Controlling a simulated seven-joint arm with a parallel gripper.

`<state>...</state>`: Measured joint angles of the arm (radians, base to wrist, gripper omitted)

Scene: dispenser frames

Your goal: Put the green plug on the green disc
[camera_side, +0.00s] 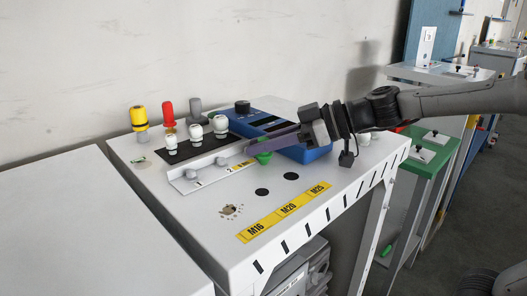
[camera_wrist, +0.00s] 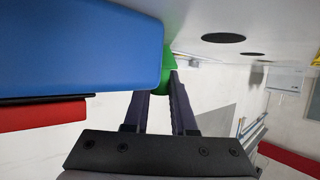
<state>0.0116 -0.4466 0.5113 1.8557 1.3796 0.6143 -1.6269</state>
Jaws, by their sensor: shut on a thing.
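My gripper (camera_side: 252,150) reaches in from the right over the white bench, its fingers pointing left past the blue box. It is shut on the green plug (camera_side: 263,157), which shows below the fingers, close to the bench top; I cannot tell whether it touches. In the wrist view, the green plug (camera_wrist: 169,68) is at the tips of my gripper (camera_wrist: 165,78), partly hidden by the fingers and blue box. A small green patch (camera_side: 211,117) lies by the grey plug's base at the back; I cannot tell whether it is the green disc.
The blue box (camera_side: 317,152) stands close beside my fingers. Yellow (camera_side: 139,117), red (camera_side: 168,114) and grey (camera_side: 195,107) plugs stand at the back left, behind several white knobs. A white angled rail (camera_side: 205,174) lies left of the green plug. The front has black spots (camera_side: 262,191) and yellow labels (camera_side: 285,210).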

